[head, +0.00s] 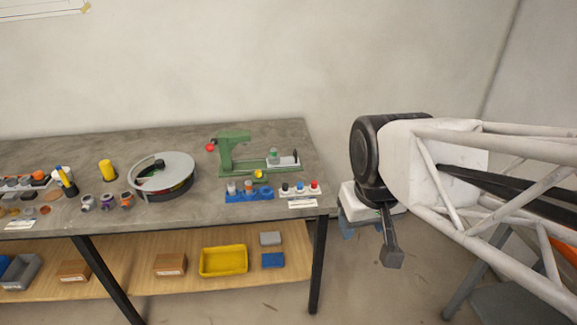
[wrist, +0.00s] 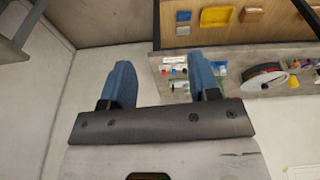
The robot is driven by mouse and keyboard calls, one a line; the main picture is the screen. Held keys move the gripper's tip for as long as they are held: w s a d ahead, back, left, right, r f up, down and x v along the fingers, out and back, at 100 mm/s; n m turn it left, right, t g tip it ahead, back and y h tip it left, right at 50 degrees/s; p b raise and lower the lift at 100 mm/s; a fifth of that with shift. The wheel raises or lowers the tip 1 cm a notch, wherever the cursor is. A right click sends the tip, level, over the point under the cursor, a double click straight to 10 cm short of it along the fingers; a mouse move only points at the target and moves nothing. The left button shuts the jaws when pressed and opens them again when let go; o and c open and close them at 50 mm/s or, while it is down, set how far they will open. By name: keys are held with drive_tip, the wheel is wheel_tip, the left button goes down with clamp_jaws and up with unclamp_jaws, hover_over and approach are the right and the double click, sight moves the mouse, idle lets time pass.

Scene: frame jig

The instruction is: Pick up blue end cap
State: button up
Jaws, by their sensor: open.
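A small cap that looks blue (head: 300,187) stands in the middle of a short row near the table's front right corner, between a dark cap (head: 285,188) and a red cap (head: 315,186). They are too small to make out in detail. My gripper (wrist: 160,62) has its two blue fingers apart in the wrist view, with nothing held between them. In the head view my gripper (head: 358,230) hangs off the table's right end, partly hidden by my own wrist, well apart from the caps.
A blue holder (head: 262,194) with small parts stands left of the caps, and a green press (head: 235,155) behind. A round grey tray (head: 146,167) and a yellow cylinder (head: 107,170) are further left. A yellow bin (head: 223,261) is on the lower shelf.

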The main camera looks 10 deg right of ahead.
drive_tip(key=w+n, duration=0.4)
drive_tip(key=w, duration=0.8)
drive_tip(key=n+g, duration=0.2)
drive_tip(key=n, duration=1.1)
hover_over(301, 183)
drive_tip(key=f, duration=1.9)
drive_tip(key=shift+s+f, duration=0.25)
drive_tip(key=shift+w+f, duration=0.45)
drive_tip(key=shift+f, duration=0.1)
drive_tip(key=shift+f, duration=1.25)
drive_tip(key=shift+f, duration=0.1)
